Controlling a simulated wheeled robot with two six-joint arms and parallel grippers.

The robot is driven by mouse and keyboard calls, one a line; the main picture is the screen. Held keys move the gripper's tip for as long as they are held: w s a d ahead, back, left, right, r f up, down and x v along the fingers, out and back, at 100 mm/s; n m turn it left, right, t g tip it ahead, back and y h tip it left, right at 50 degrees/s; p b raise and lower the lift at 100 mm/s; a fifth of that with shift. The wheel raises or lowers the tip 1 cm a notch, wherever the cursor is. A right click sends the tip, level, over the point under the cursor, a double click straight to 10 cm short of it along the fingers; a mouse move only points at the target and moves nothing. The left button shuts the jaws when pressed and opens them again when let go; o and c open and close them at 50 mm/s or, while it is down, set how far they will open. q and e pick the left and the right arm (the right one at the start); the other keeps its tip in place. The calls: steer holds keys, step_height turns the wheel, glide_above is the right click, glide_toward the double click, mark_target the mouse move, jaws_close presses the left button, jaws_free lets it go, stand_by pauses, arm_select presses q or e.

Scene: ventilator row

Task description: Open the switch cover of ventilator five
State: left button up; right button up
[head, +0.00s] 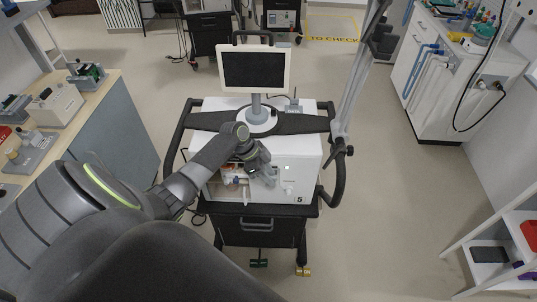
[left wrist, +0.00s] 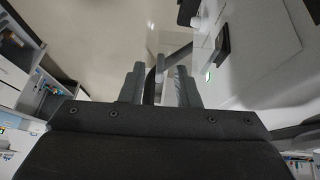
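Ventilator five (head: 305,165) is a white box on a dark trolley, with a "5" at the lower right of its front and a screen above. My left gripper (head: 264,176) is at the middle of this front face. In the left wrist view its two grey fingers (left wrist: 160,85) stand apart, with a gap between them. A thin dark bar shows in and beyond this gap, near a clear pane (left wrist: 172,45) that may be the switch cover. I cannot tell whether the fingers touch either. My right gripper is out of view.
A bench (head: 122,100) with devices stands at the left. A white cabinet (head: 440,90) with hoses is at the right, and a shelf (head: 500,236) at lower right. Dark rails flank the ventilator. The floor to its right is clear.

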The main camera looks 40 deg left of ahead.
arm_select(q)
steer(key=b+v, duration=0.4)
steer(key=v, duration=1.3)
steer(key=shift+r, duration=0.2)
